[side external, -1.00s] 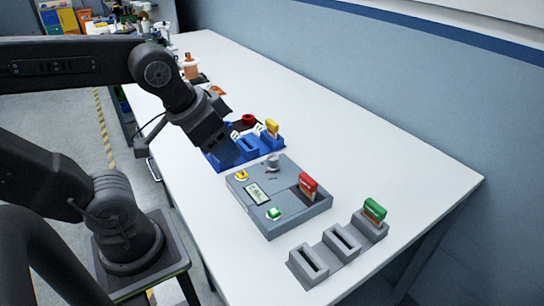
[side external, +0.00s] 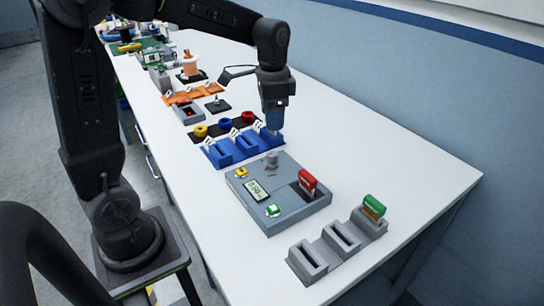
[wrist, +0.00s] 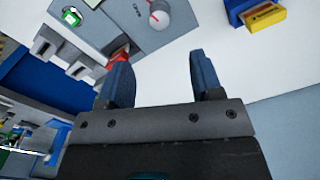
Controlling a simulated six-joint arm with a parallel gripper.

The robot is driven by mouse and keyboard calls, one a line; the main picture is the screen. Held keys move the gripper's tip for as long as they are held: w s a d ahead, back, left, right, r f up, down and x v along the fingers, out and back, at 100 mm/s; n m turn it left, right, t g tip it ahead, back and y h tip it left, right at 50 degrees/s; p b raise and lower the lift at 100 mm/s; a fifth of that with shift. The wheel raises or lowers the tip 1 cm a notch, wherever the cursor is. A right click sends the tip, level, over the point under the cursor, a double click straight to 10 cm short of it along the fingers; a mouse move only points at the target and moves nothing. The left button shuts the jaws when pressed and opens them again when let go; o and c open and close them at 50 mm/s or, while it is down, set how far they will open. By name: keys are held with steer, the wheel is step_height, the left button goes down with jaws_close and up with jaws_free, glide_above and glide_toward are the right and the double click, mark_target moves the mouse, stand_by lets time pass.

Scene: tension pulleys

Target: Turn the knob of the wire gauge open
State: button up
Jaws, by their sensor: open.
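The wire gauge is a flat grey box (side external: 290,214) on the white table, with a small display (side external: 257,191). Its light grey knob (side external: 271,161) is on top near the back edge. The wrist view shows the knob (wrist: 158,16) at the top, with a red mark and small lettering beside it. A red piece (side external: 308,182) stands in the gauge's slot. My gripper (side external: 273,128) points down above the right end of the blue rack, behind the gauge and apart from the knob. Its blue fingers (wrist: 160,58) are open and empty in the wrist view.
The blue rack (side external: 222,160) stands just behind the gauge; its yellow piece (wrist: 266,17) shows in the wrist view. A grey rack (side external: 307,263) with a green piece (side external: 374,207) stands in front. Spools (side external: 225,122) lie farther back. The table right of the gauge is clear.

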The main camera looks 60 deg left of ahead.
mark_target(272, 153)
step_height(272, 153, down, 12)
steer(key=shift+f, duration=0.15)
stand_by(0.4)
steer(key=c, duration=0.9)
